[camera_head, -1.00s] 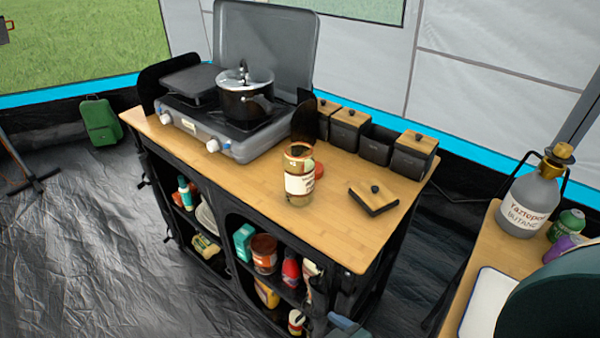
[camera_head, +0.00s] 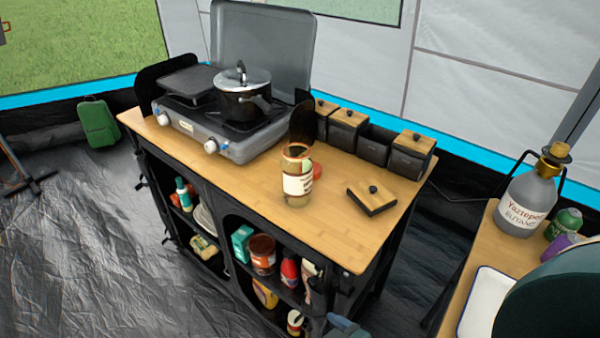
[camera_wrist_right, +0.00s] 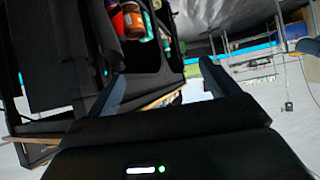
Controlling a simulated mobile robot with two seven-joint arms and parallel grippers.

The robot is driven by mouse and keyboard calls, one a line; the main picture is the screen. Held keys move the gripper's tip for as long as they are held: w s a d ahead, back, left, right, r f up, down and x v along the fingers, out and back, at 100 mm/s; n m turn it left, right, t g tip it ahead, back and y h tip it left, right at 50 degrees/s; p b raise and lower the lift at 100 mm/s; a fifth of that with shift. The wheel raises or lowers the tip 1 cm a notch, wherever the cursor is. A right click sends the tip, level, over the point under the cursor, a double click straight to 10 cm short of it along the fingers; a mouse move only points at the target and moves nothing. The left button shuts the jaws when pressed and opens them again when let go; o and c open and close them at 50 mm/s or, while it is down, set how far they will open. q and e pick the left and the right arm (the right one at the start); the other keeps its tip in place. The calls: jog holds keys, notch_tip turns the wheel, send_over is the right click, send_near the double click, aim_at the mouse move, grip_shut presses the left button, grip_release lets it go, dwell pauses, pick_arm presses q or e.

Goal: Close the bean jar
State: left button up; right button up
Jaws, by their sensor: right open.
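The bean jar (camera_head: 297,180) is a clear glass jar with a white label, standing upright on the wooden counter top. Its mouth has no lid on it. A red round lid (camera_head: 317,171) lies on the counter just behind and to the right of the jar, partly hidden by it. My right gripper (camera_wrist_right: 160,82) is open and empty in the right wrist view, facing the dark cabinet and its shelves. The jar does not show in that view. My left gripper is not in view.
A stove with a pot (camera_head: 243,95) fills the counter's left. Black canisters (camera_head: 347,130) line the back edge; one is uncovered. The counter front is clear. A second table (camera_head: 480,250) stands right.

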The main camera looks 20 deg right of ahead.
dwell(0.5)
